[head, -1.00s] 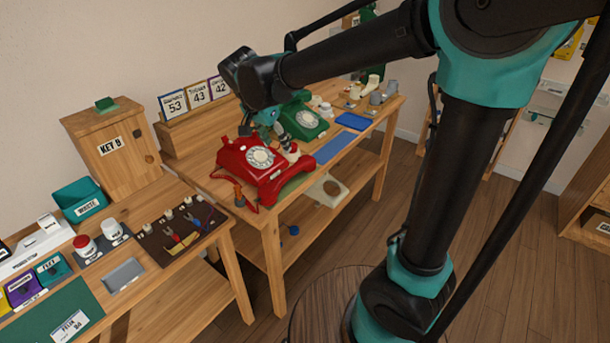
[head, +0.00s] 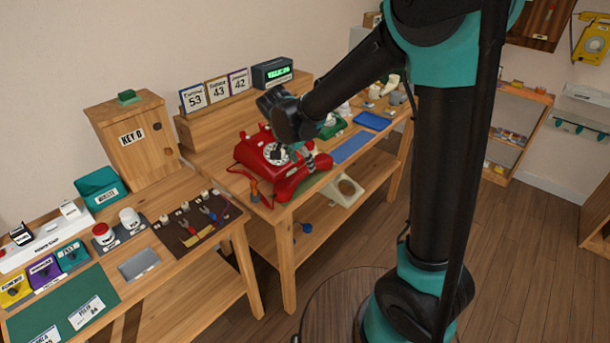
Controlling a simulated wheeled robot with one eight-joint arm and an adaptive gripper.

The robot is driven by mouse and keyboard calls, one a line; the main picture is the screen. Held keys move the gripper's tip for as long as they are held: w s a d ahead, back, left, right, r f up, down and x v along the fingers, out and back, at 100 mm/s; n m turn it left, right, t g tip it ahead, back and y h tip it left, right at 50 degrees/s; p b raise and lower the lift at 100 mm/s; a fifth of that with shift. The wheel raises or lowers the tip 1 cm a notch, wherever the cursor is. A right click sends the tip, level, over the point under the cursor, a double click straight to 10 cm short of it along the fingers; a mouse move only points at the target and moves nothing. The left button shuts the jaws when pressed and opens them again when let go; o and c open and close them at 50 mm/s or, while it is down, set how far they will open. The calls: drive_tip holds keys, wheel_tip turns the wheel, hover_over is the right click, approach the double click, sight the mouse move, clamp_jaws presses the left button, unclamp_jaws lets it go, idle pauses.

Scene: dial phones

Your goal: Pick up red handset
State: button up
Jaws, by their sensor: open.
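The red dial phone (head: 252,153) sits on the wooden table, its pale round dial facing front right. A long red piece along its near right side looks like the red handset (head: 291,186), lying beside the phone body. A red cord loops out at the left. My gripper (head: 306,158) is open and points down over the right part of the phone, close above the handset's far end. My wrist and fingers hide part of the dial and of that end. I cannot tell whether the fingers touch the handset.
A green phone (head: 331,128) stands just behind my gripper, partly hidden. A blue tray (head: 372,121) and a blue mat (head: 351,147) lie to the right. A clock (head: 272,73) and date cards (head: 217,90) stand behind.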

sight(305, 169)
drive_tip(key=shift+x, duration=2.6)
drive_tip(key=shift+a, duration=0.1)
clamp_jaws()
